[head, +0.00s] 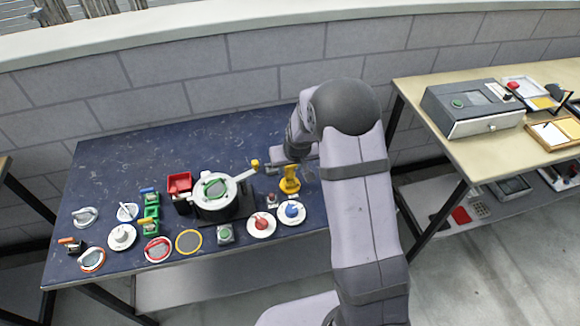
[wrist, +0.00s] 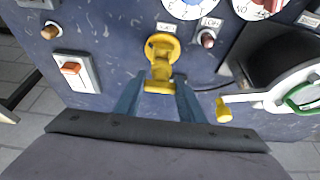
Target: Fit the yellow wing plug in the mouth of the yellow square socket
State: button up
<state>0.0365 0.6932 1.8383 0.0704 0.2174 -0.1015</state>
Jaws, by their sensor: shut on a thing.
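My gripper (wrist: 160,78) is shut on a yellow piece, which I take to be the yellow wing plug (wrist: 159,85). It shows between the two fingers in the wrist view. Just beyond it is a rounded yellow piece (wrist: 163,42), probably the yellow square socket, on the blue table. In the head view the yellow pieces overlap as one upright shape, with the plug above (head: 291,171) and the socket's broad base below (head: 289,187). My gripper partly hides behind my arm there. I cannot tell whether the plug is in the mouth or just above it.
A pot with a yellow-tipped handle (head: 240,176) stands left of the socket. A red knob dial (head: 261,225) and a blue knob dial (head: 292,212) lie in front. A small switch (wrist: 207,39) is close beside the socket. Several other fixtures crowd the table's left; its back is clear.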

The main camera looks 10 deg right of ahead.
jog(key=shift+f, duration=0.3)
jog(key=shift+f+b, duration=0.3)
jog(key=shift+b, duration=0.2)
jog(key=shift+f+b, duration=0.75)
jog(key=shift+f, duration=0.15)
dwell(1.7)
jog(key=o, duration=1.5)
jog(key=shift+r+p, duration=2.85)
jog(key=shift+r, duration=0.95)
